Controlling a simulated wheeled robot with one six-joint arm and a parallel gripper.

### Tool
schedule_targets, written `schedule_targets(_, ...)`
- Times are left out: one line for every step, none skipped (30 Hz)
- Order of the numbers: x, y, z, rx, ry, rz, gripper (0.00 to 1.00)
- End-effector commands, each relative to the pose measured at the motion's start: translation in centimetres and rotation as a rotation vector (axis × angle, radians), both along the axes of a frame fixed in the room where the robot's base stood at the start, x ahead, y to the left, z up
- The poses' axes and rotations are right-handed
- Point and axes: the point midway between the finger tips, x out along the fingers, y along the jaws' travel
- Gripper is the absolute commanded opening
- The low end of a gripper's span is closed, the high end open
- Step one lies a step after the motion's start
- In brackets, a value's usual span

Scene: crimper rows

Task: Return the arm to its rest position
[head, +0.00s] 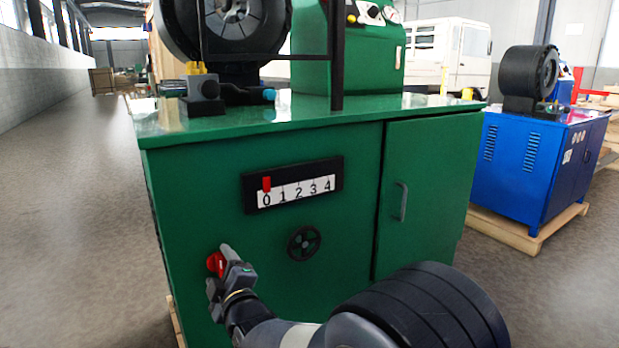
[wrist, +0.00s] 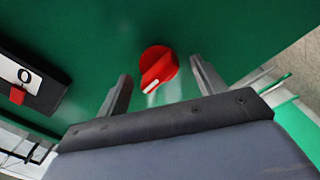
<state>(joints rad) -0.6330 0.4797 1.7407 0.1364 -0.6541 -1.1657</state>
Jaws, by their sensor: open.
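My gripper (head: 222,270) is in front of the green cabinet's front face, at its lower left, right by a red knob (head: 213,262). In the wrist view the red knob (wrist: 158,67) has a white mark and lies ahead, between and just beyond the two fingertips of my gripper (wrist: 158,78). The fingers are spread apart with nothing held between them. Whether a finger touches the knob cannot be told. My arm reaches in from the bottom of the head view.
The green cabinet (head: 330,240) carries a black scale panel (head: 293,184) with its red pointer (head: 267,184) at 0, a black handwheel (head: 304,243) and a door handle (head: 401,201). A blue machine (head: 520,170) stands on a pallet at right. Open floor lies at left.

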Motion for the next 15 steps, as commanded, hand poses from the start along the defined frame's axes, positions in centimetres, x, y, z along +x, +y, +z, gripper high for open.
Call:
schedule_targets(0.01, -0.02, 0.1, 0.031, 0.019, 0.0, 0.65)
schedule_targets(0.01, -0.03, 0.12, 0.051, 0.031, 0.0, 0.65)
schedule_targets(0.01, -0.04, 0.15, 0.079, 0.049, 0.0, 0.65)
schedule_targets(0.01, -0.04, 0.16, 0.1, 0.061, 0.0, 0.65)
schedule_targets(0.02, -0.05, 0.17, 0.12, 0.074, 0.0, 0.65)
schedule_targets(0.02, -0.05, 0.18, 0.148, 0.091, -0.001, 0.65)
schedule_targets(0.02, -0.06, 0.19, 0.167, 0.104, 0.0, 0.65)
schedule_targets(0.02, -0.06, 0.17, 0.188, 0.117, 0.0, 0.65)
schedule_targets(0.04, -0.06, 0.17, 0.215, 0.133, 0.0, 0.65)
schedule_targets(0.04, -0.07, 0.18, 0.235, 0.147, 0.0, 0.65)
schedule_targets(0.04, -0.07, 0.19, 0.256, 0.16, 0.0, 0.65)
schedule_targets(0.05, -0.08, 0.2, 0.284, 0.176, 0.0, 0.65)
schedule_targets(0.05, -0.09, 0.22, 0.304, 0.188, 0.0, 0.65)
schedule_targets(0.06, -0.09, 0.26, 0.325, 0.201, 0.0, 0.65)
schedule_targets(0.06, -0.1, 0.29, 0.353, 0.217, -0.001, 0.65)
